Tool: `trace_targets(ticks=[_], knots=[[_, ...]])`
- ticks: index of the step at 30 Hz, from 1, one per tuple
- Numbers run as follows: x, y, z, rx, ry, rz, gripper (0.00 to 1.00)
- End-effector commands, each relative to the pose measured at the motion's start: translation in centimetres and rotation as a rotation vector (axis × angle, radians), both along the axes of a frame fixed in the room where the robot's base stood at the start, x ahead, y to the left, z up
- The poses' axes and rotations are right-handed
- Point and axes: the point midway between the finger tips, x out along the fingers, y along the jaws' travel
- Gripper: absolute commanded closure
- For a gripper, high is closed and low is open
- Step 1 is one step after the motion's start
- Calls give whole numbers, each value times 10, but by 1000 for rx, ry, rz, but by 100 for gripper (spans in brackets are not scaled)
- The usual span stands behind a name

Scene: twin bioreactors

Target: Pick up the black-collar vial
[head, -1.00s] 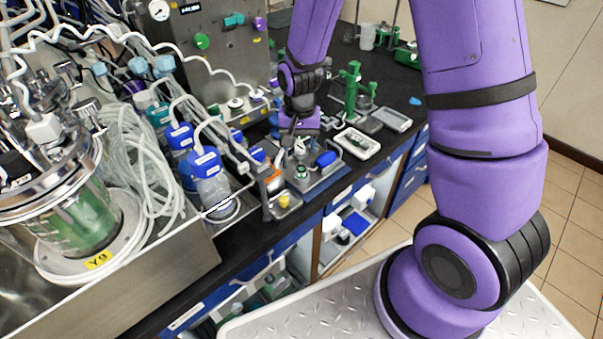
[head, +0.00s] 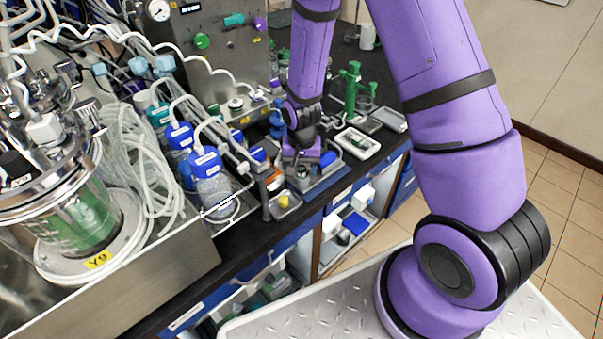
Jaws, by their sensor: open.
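My gripper (head: 301,160) is low over a shallow grey tray (head: 320,184) on the black bench and points down. It is open, but the fingers are small and partly lost against the things below. A small dark-and-green topped item (head: 302,172) stands in the tray right at the fingertips. I cannot tell whether it is the black-collar vial or whether it is between the fingers. No black collar can be made out clearly, and my gripper hides part of the tray.
A blue item (head: 327,158) lies in the tray right of my gripper. A small tray with a yellow-topped item (head: 284,201) is at front left. Blue-capped bottles (head: 207,168) and tubing stand left. A green stand (head: 351,90) and a white tray (head: 357,142) are behind right.

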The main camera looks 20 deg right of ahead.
Motion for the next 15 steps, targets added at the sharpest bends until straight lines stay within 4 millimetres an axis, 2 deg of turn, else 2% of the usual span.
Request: trace_targets(ticks=[4, 11, 15], knots=[[0, 0, 0, 0, 0, 0, 43], [0, 0, 0, 0, 0, 0, 95], [0, 0, 0, 0, 0, 0, 96]])
